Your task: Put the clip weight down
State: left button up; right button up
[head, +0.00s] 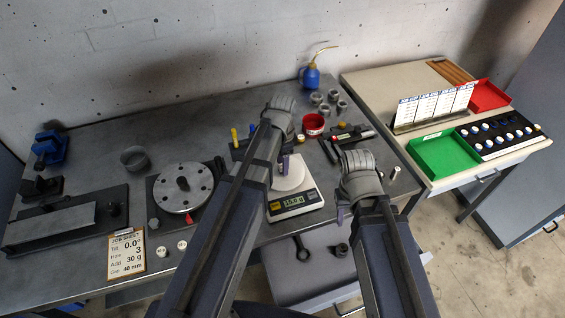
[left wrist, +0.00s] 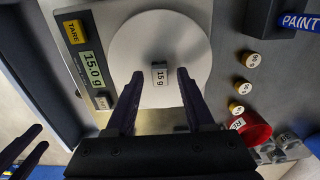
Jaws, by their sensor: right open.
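The clip weight (left wrist: 160,75), a small grey block marked 15 g, rests on the round white pan (left wrist: 125,45) of the scale in the left wrist view. The scale (head: 296,202) reads 15.0 g on its green display (left wrist: 92,68). My left gripper (left wrist: 160,74) is open, with a finger on each side of the weight and a visible gap to both. In the head view my left gripper (head: 285,163) is over the pan, and the weight cannot be made out there. My right gripper (head: 343,207) is open and empty, right of the scale.
The rotor disc (head: 183,187) sits on its stand at the left, beside a job sheet (head: 126,254). A red cup (head: 313,125) and grey rings stand behind. A side table holds green (head: 446,155) and red trays.

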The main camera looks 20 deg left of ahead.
pick_arm(q)
notch_tip(320, 180, up, 12)
jog(key=p, duration=1.2)
jog(key=s+d+n+y, duration=0.1)
jog(key=s+d+n, duration=0.6)
jog(key=s+d, duration=0.3)
jog(key=s, duration=0.4)
jog(key=shift+s+d+r, duration=0.15)
jog(key=shift+d+r, duration=0.05)
jog(key=shift+d, duration=0.05)
jog(key=shift+f, duration=0.1)
notch_tip(320, 180, down, 5)
jog(key=b, duration=0.4)
jog(key=shift+r, duration=0.2)
jog(key=shift+a, duration=0.1)
dwell(0.3)
